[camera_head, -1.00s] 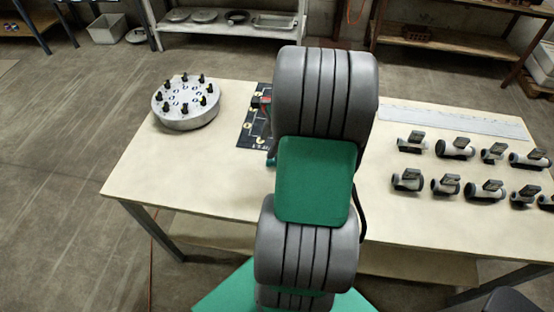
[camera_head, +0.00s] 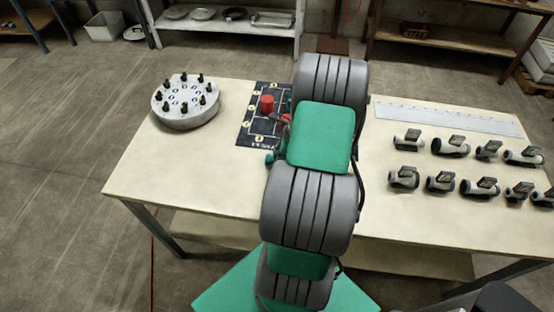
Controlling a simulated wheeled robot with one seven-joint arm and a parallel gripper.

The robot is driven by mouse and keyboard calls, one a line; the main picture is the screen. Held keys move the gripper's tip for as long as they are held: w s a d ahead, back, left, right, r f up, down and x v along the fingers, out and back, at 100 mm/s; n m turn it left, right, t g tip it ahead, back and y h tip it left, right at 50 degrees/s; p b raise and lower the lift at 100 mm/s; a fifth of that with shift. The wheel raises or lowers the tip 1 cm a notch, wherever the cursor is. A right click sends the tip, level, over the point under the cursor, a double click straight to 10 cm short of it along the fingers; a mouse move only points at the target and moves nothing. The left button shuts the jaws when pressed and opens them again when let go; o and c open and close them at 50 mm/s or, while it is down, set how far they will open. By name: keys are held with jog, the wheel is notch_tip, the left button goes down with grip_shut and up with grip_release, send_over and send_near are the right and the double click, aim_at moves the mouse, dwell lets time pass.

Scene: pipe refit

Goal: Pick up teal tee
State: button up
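A small teal piece (camera_head: 269,158), which looks like the teal tee, shows at the front right edge of the dark marked mat, just left of my arm. Most of its shape is hidden behind my arm, so I cannot tell how it lies. My gripper is hidden behind my own arm links, which reach over the middle of the table. I cannot see whether it touches the teal piece.
The dark mat (camera_head: 256,128) holds a red cylindrical piece (camera_head: 267,104); another red part shows beside my arm. A round grey turntable (camera_head: 186,113) with several black pegs stands left. Several grey valves (camera_head: 441,181) stand right, before a pale strip (camera_head: 450,118). The table's front left (camera_head: 190,175) is clear.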

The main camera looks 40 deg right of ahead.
grip_shut()
dwell(0.3)
jog(key=shift+r, duration=0.1)
